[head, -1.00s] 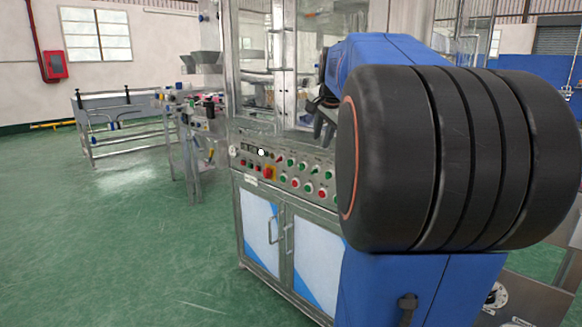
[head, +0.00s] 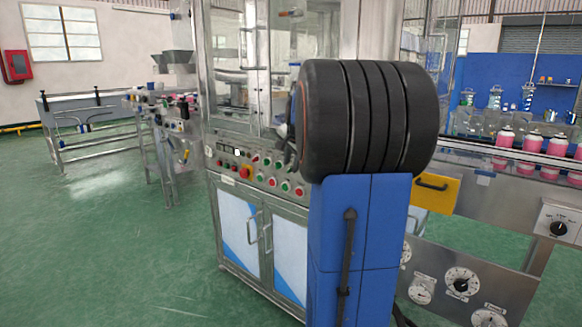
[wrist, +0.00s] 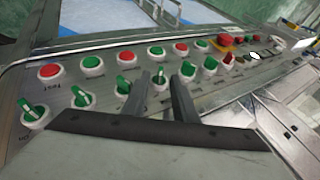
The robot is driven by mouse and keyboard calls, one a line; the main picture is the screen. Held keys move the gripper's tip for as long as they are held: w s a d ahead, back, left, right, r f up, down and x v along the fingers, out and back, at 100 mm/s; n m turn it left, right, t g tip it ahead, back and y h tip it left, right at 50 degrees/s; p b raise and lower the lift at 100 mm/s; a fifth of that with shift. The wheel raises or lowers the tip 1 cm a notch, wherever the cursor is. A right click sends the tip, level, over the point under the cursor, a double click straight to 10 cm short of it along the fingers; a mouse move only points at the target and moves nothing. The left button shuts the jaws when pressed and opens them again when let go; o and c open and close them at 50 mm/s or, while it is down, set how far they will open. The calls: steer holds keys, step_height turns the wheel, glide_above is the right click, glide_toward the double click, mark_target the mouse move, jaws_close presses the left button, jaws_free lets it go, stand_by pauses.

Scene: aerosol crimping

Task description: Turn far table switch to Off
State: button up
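The control panel (head: 245,165) on the front of the glazed machine carries several red and green buttons and green knob switches. In the wrist view, a green knob switch (wrist: 160,80) shows between the two dark fingers of my gripper (wrist: 162,77). The fingers are apart; I cannot tell whether they touch the knob. More green knob switches (wrist: 82,97) lie to the left and right of it. No label clearly names the far table switch. In the head view my arm hides most of my gripper and part of the panel.
A red mushroom button (wrist: 226,40) stands at the panel's far end, near a small white spot (wrist: 255,56). Cabinet doors (head: 240,235) are below the panel. At right are a switch box (head: 558,226) and pink-filled cans (head: 533,142). Green floor is clear at left.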

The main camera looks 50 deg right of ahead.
mark_target(289, 169)
steer(key=shift+x, duration=0.95)
jaws_close()
steer(key=shift+w+r, duration=0.1)
steer(key=g, duration=0.2)
steer(key=w+n+g, duration=0.1)
steer(key=g, duration=0.2)
steer(key=shift+w+r, duration=0.1)
steer(key=shift+w, duration=0.1)
steer(key=g, duration=0.3)
steer(key=w+n+g+h, duration=0.1)
steer(key=g, duration=0.2)
steer(key=shift+w+a+n, duration=0.1)
steer(key=shift+n, duration=0.2)
steer(key=shift+g, duration=0.3)
